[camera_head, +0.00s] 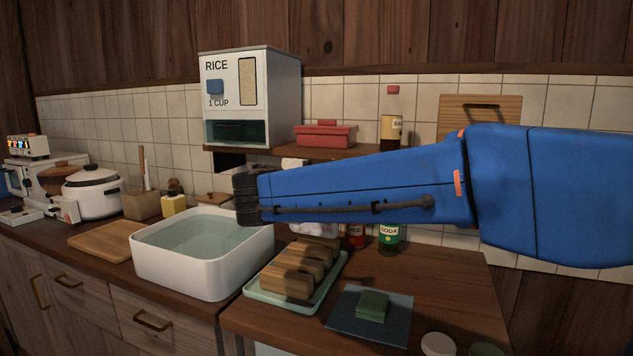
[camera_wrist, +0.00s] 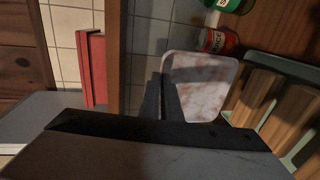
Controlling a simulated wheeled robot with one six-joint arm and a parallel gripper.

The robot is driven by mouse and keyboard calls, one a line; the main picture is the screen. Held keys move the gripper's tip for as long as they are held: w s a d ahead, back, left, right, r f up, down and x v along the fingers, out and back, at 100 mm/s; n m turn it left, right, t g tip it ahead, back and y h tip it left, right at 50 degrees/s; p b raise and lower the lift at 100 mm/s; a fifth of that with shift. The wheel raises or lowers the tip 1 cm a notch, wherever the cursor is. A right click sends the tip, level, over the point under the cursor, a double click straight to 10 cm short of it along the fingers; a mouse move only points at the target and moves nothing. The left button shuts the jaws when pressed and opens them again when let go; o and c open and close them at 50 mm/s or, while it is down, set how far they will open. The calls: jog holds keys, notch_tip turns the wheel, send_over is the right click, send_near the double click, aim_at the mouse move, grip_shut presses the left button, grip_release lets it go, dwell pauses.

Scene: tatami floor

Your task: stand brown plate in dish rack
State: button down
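The brown plate (camera_wrist: 208,80) is squarish with rounded corners and mottled pale brown and white. It shows in the wrist view against the dark fingers of my gripper (camera_wrist: 165,92), which look shut on its edge. In the head view my arm hides most of it; a pale strip (camera_head: 316,229) shows below the arm. My fingers are hidden there behind the blue arm. The dish rack (camera_head: 287,284), several thick wooden slats on a pale green tray (camera_head: 334,280), stands on the counter below my arm. Its slats (camera_wrist: 262,92) show at the right of the wrist view, apart from the plate.
A white water-filled basin (camera_head: 190,268) stands left of the rack. A dark mat with a green sponge (camera_head: 373,305) lies to its right. A shelf (camera_head: 380,151) with a red box (camera_head: 325,135) is above.

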jog(key=shift+f, duration=1.7)
jog(key=shift+f, duration=1.9)
dwell(1.6)
jog(key=c, duration=1.9)
grip_release()
jog(key=shift+s+a, duration=0.1)
jog(key=shift+s, duration=0.05)
jog(key=v, duration=1.7)
